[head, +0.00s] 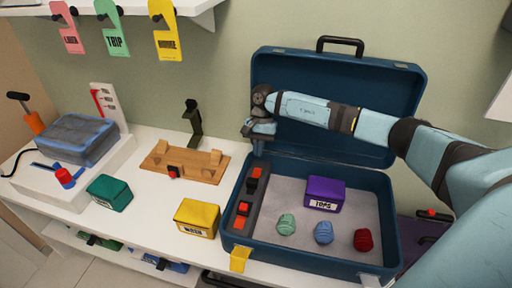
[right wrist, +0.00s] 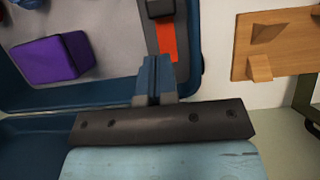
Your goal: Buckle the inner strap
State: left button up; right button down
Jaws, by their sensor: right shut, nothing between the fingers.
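The open blue suitcase (head: 385,225) stands on the white counter with its lid (head: 395,90) raised. The inner strap (head: 247,192) is a dark grey band along the left side of the suitcase's inside. In the right wrist view an orange-red piece (right wrist: 166,42) and a black piece (right wrist: 160,8) show just beyond the fingers. My right gripper (head: 259,150) is shut and empty above the strap's back end; its closed fingers also show in the right wrist view (right wrist: 154,72). My left gripper is out of view.
In the suitcase lie a purple box (head: 325,193) and green, blue and red rolled items (head: 323,232). Left of it stand a yellow box (head: 197,217), a wooden stand (head: 190,165), a green box (head: 110,192) and a blue-topped device (head: 75,143). Tags (head: 166,32) hang above.

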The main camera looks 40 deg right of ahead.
aim_at(252, 183)
jog(key=x, duration=0.5)
jog(key=shift+a+f, duration=0.15)
jog(key=shift+f, duration=0.2)
jog(key=shift+s+a+f, duration=0.1)
jog(key=shift+s+f, duration=0.05)
jog(key=shift+f, duration=0.35)
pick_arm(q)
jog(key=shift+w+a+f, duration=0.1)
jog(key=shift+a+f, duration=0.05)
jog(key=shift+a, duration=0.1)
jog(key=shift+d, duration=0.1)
pick_arm(e)
jog(key=s+a, duration=0.1)
jog(key=a, duration=0.1)
jog(key=s+a, duration=0.2)
jog(key=shift+s, duration=0.25)
jog(key=shift+s+a, duration=0.25)
jog(key=shift+a, duration=0.05)
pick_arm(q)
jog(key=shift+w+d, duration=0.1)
